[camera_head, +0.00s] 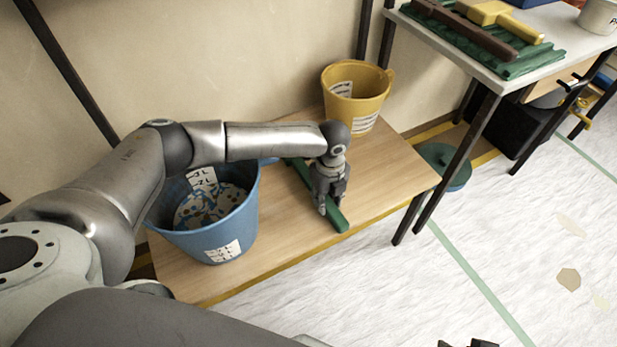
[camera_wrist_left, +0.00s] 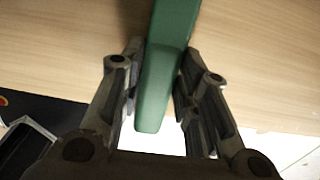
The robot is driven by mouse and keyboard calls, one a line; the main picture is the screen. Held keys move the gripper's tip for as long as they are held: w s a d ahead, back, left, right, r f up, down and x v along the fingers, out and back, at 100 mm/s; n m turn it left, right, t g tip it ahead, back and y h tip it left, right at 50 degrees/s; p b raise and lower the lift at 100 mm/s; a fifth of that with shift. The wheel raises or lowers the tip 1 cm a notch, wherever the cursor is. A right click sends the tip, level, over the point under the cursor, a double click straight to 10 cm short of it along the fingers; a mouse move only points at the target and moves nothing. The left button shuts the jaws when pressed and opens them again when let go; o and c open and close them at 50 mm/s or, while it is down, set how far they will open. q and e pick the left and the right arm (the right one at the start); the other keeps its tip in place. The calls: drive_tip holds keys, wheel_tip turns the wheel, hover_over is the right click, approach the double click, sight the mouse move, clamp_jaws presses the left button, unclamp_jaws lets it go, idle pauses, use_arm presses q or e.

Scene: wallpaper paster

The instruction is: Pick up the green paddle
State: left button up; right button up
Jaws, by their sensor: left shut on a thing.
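The green paddle (camera_head: 338,217) is a long, narrow green bar lying on the wooden bench, between the blue bucket and the yellow bucket. My left gripper (camera_head: 330,205) points down over it and is shut on it, with one finger on each side. In the left wrist view the paddle (camera_wrist_left: 165,70) runs between the two fingers of the gripper (camera_wrist_left: 157,100), and its near end shows. The gripper and wrist hide part of the paddle in the head view. A small dark piece of what seems to be my right gripper (camera_head: 468,344) shows at the bottom edge.
A blue bucket (camera_head: 222,243) with speckled contents stands left of the paddle on the wooden bench (camera_head: 385,175). A yellow bucket (camera_head: 357,102) stands behind. A white table (camera_head: 478,72) with tools is at the upper right. The floor at the right is mostly open.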

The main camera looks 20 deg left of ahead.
use_arm(q)
drive_tip(key=shift+r, duration=0.1)
